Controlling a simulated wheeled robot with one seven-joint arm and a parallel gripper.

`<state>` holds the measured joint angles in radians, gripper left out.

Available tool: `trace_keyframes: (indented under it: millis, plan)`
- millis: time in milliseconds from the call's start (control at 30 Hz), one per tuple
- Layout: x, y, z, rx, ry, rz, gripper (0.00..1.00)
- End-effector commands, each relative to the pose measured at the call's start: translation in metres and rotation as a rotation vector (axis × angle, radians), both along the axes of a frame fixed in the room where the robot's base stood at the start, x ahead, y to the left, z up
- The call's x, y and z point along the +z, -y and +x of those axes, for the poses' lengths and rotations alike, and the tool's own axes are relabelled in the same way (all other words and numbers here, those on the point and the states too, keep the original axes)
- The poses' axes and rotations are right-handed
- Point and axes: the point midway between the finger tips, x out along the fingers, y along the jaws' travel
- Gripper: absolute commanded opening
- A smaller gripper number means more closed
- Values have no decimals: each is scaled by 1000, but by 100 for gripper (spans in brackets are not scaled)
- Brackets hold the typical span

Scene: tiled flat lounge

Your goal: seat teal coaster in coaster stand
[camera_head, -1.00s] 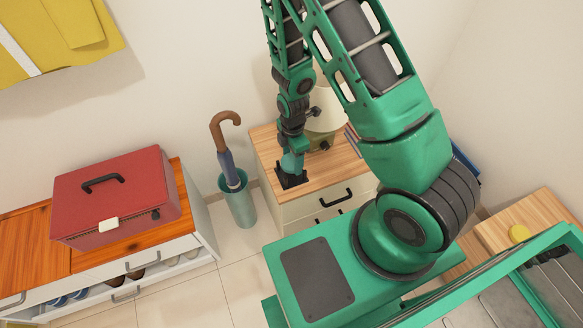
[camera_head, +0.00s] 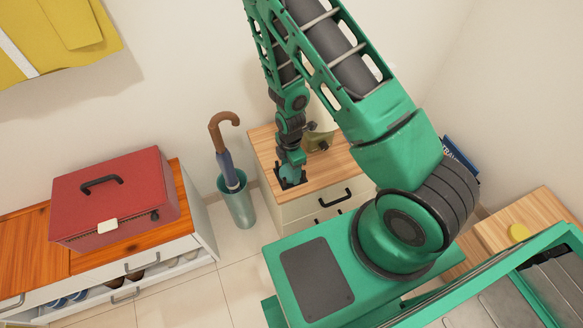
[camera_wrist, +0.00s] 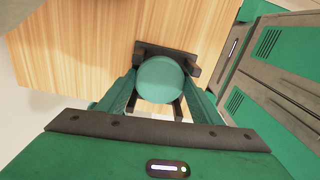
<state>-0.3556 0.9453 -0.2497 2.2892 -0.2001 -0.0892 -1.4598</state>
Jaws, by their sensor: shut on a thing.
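My gripper (camera_head: 290,168) is shut on the teal coaster (camera_wrist: 160,79), a round disc that also shows in the head view (camera_head: 292,173). The black coaster stand (camera_wrist: 152,46) is on the wooden cabinet top. In the wrist view the coaster covers the middle of the stand, and dark posts show around its edge. In the head view the stand (camera_head: 287,185) shows just beneath the coaster. I cannot tell whether the coaster touches the stand's base or is slightly above it.
The wooden cabinet top (camera_head: 323,170) is clear to the right of the stand. A lamp (camera_head: 318,138) stands behind, partly hidden by my arm. An umbrella holder (camera_head: 238,205) stands left of the cabinet.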

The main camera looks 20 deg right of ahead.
Motion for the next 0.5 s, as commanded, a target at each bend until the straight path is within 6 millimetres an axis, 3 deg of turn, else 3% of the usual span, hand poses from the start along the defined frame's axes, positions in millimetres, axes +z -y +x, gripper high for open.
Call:
trace_keyframes:
  millis: [33, 100, 500]
  plan:
    - [0, 0, 0, 0, 0, 0, 67]
    - [0, 0, 0, 0, 0, 0, 78]
    - [6, 0, 1, -1, 1, 1, 78]
